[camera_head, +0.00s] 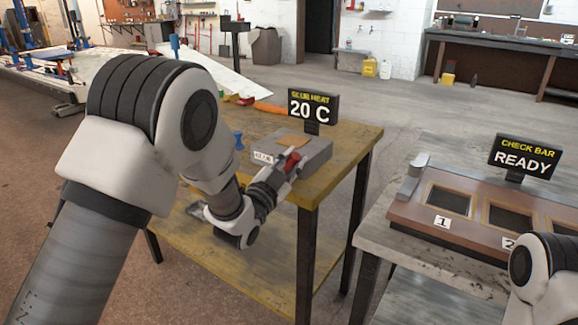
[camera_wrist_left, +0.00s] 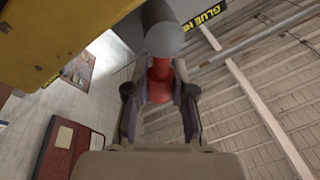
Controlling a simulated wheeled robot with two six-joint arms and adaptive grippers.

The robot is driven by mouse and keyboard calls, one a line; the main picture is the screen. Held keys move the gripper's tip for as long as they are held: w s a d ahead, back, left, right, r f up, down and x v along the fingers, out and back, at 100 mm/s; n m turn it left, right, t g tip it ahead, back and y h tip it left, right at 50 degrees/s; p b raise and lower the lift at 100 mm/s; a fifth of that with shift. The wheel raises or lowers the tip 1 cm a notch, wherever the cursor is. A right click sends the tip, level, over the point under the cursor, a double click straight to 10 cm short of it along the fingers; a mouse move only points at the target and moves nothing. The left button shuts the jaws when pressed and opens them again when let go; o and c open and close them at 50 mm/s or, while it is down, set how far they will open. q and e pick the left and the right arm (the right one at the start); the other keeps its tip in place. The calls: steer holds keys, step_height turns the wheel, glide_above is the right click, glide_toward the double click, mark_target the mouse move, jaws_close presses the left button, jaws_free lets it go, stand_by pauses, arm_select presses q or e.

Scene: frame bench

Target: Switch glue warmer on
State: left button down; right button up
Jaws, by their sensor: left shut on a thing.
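The glue warmer (camera_head: 312,150) is a grey box with an orange-brown patch on top and a small white label on its front. It sits on the yellow-topped bench (camera_head: 352,145). A sign (camera_head: 313,107) behind it reads "GLUE HEAT 20 C". My left gripper (camera_head: 287,168) is at the box's front right side, shut on a red handle (camera_head: 292,161). In the left wrist view the red handle (camera_wrist_left: 160,82) lies between both fingers, with a grey round end beyond it. The fingers partly hide the handle. My right gripper is out of view.
To the right, a second table (camera_head: 400,235) carries a brown board (camera_head: 425,212) with framed openings numbered 1 and 2. Its sign (camera_head: 524,156) reads "CHECK BAR READY". A blue object (camera_head: 239,140) stands on the bench left of the warmer. A gap separates the two tables.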

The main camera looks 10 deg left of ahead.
arm_select(q)
steer(key=shift+d+f+m+b, duration=0.25)
steer(key=shift+m+b, duration=0.1)
steer(key=shift+m, duration=0.45)
steer(key=shift+s, duration=0.1)
steer(key=c, duration=1)
jaws_free()
steer(key=shift+o, duration=0.2)
steer(key=v, duration=1.2)
